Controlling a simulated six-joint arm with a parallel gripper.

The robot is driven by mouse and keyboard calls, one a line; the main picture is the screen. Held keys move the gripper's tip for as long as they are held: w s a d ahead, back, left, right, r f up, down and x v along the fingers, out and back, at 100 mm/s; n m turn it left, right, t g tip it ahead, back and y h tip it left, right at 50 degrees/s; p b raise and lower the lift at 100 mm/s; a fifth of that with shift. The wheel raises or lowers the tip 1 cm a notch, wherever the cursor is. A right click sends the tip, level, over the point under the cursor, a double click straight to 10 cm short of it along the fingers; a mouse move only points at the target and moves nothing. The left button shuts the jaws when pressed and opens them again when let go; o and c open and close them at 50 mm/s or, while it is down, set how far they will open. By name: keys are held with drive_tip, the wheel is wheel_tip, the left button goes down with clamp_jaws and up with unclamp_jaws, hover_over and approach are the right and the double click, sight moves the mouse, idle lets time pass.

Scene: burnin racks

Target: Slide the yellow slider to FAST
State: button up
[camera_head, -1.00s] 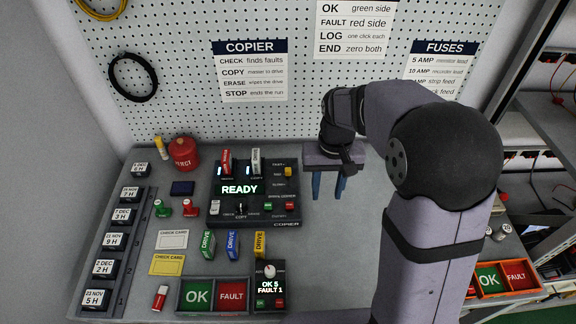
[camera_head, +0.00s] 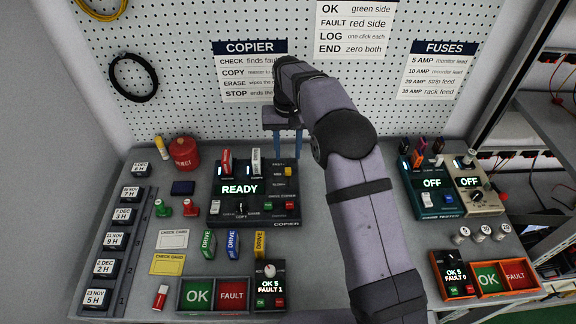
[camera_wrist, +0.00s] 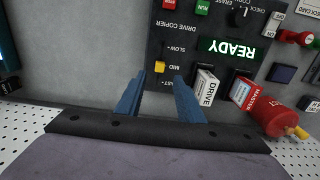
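The yellow slider (camera_head: 288,171) is on the right side of the dark drive copier panel (camera_head: 225,212), beside the MID mark. In the wrist view the yellow slider (camera_wrist: 160,67) shows next to the printed MID, with SLOW further up the picture. My gripper (camera_head: 287,154) is open and empty, fingers pointing down near the copier's back right edge. In the wrist view its fingertips (camera_wrist: 162,77) lie either side of the slider's line; contact is not visible.
A red drive (camera_head: 227,161) and a white drive (camera_head: 256,162) stand in the copier, left of my fingers. A red can (camera_head: 184,152) stands further left. The pegboard (camera_head: 190,70) rises behind. A teal unit (camera_head: 430,185) stands right of my arm.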

sight(288, 169)
drive_tip(key=shift+f+p, duration=1.35)
drive_tip(key=shift+f, duration=2.25)
clamp_jaws()
